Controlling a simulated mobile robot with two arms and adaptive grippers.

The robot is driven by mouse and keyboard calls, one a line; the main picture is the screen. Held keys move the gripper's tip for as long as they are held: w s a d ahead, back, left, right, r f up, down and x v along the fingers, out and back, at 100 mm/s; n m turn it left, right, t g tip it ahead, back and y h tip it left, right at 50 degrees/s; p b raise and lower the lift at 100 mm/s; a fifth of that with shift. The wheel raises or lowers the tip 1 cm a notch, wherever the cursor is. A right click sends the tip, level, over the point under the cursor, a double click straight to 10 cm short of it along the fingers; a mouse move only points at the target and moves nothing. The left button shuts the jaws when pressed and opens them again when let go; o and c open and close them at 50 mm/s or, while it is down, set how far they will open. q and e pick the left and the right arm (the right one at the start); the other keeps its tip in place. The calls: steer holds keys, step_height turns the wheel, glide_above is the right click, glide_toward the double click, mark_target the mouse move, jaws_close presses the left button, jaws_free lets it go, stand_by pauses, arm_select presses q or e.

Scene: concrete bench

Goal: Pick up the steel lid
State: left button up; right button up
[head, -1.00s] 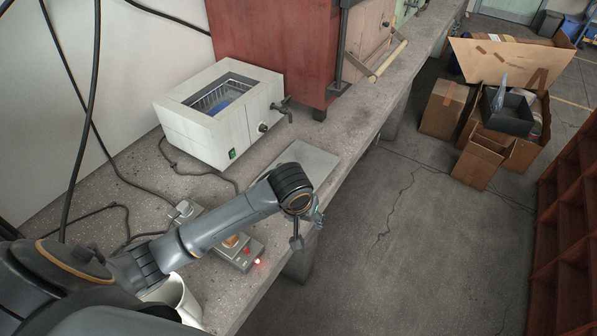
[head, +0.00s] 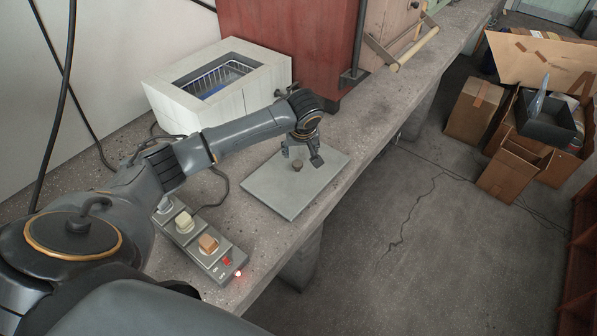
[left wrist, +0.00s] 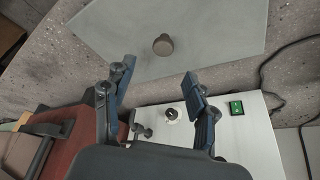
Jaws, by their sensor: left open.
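The steel lid (head: 279,191) is a flat grey plate with a small dark round knob (head: 297,164). It lies flat on the concrete bench in front of the white water bath. In the left wrist view the lid (left wrist: 215,35) fills the top middle, with its knob (left wrist: 163,44) beyond the fingers. My left gripper (head: 303,162) is open and empty above the lid, close to the knob. In the left wrist view the open fingers (left wrist: 155,88) stand apart, with the knob between their lines but ahead of the tips. My right gripper is not in view.
The white water bath (head: 168,98) with a wire basket stands behind the lid. A red cabinet (head: 285,40) stands to its right. A power strip (head: 195,240) with plugs and cables lies left of the lid. The bench drops off at its right edge.

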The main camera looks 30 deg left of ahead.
mark_target(298, 163)
arm_select(q)
steer(key=x, duration=0.3)
steer(key=shift+w, duration=0.1)
steer(key=shift+w+f, duration=0.1)
steer(key=shift+f, duration=0.25)
steer(key=shift+a+f, duration=0.25)
steer(key=shift+f, duration=0.3)
steer(key=x, duration=0.3)
steer(key=shift+f, duration=0.4)
steer(key=shift+a+f, duration=0.15)
steer(key=shift+f, duration=0.1)
steer(key=shift+c, duration=0.2)
jaws_close()
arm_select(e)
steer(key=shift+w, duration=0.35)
